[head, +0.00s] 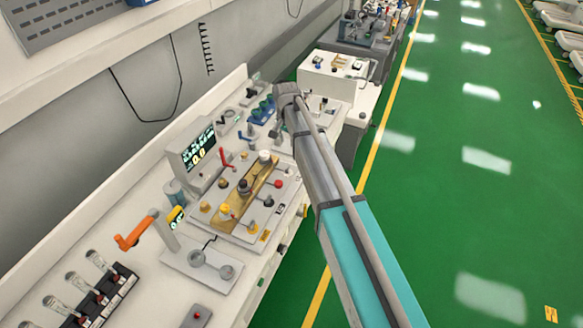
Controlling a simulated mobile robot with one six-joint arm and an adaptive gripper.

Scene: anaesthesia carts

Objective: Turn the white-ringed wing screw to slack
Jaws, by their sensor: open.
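Several small knobs and screws stand on a brass plate (235,214) fixed to a light panel (240,236) on the cart top. One at the plate's far end has a white top or ring (264,156); it is too small to tell whether it is the white-ringed wing screw, or how its wings are turned. A dark knob (244,187) stands mid-plate and a yellow one (225,210) at the near end. My arm reaches in from the lower right to the panel's far right side. My gripper cannot be made out.
A lit display box (197,154) stands behind the panel. An orange lever (136,232) and a rack of clear bulbs (97,296) are at the near left. A white cabinet (335,70) stands beyond. Open green floor (470,200) lies to the right.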

